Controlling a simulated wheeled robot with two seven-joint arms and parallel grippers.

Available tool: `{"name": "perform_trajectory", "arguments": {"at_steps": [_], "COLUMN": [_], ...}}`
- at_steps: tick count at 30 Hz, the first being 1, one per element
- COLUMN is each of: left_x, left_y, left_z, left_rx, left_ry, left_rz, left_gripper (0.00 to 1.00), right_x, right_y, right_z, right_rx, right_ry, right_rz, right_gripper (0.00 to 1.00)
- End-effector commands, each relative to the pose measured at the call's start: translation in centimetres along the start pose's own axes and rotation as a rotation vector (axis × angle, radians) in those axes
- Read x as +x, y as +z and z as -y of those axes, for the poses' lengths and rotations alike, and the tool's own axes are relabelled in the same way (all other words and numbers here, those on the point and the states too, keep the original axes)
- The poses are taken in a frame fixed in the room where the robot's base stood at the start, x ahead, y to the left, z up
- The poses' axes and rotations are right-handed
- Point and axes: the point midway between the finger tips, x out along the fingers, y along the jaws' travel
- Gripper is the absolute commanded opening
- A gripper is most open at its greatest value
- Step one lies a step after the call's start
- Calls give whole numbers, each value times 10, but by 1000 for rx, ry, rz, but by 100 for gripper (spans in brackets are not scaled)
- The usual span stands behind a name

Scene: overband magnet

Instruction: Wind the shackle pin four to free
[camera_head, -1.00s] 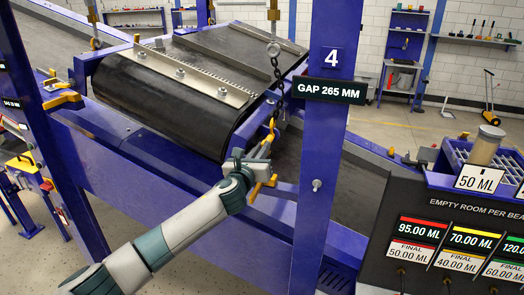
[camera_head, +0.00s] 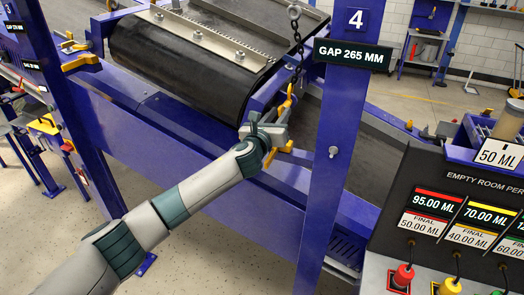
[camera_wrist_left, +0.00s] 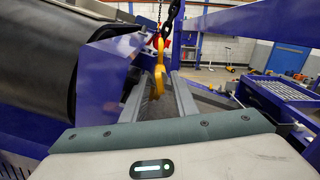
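The chain (camera_head: 298,40) hangs beside the blue post marked 4 (camera_head: 330,170). A yellow hook-shaped fitting (camera_head: 286,102) is at its lower end, and it also shows in the left wrist view (camera_wrist_left: 157,76). I cannot tell the shackle pin apart from this yellow fitting. My left gripper (camera_head: 272,138) is at the fitting's lower part, left of the post. In the left wrist view its two grey fingers (camera_wrist_left: 160,104) stand apart, with the yellow fitting between or just beyond them. Contact is unclear. My right gripper is not in view.
The magnet's black belt (camera_head: 185,70) and blue frame stand left of the gripper. A "GAP 265 MM" sign (camera_head: 352,55) is on the post. A dark panel (camera_head: 450,190) with coloured knobs stands at the right. A yellow handle (camera_head: 80,63) is at the left.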

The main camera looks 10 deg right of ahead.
Motion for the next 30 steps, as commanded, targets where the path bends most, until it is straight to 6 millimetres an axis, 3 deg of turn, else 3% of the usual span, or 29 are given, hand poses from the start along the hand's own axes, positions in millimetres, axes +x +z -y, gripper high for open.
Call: {"name": "perform_trajectory", "arguments": {"at_steps": [8, 20, 30], "left_x": [0, 0, -44], "left_y": [0, -1, -3], "left_z": [0, 1, 0], "left_rx": [164, 622, 606], "left_ry": [3, 4, 3], "left_rz": [-1, -2, 1], "left_gripper": [27, 27, 27], "right_x": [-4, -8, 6], "right_y": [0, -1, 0], "right_z": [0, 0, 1], "right_rx": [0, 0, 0], "right_ry": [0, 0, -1], "right_rz": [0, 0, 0], "right_gripper": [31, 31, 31]}}
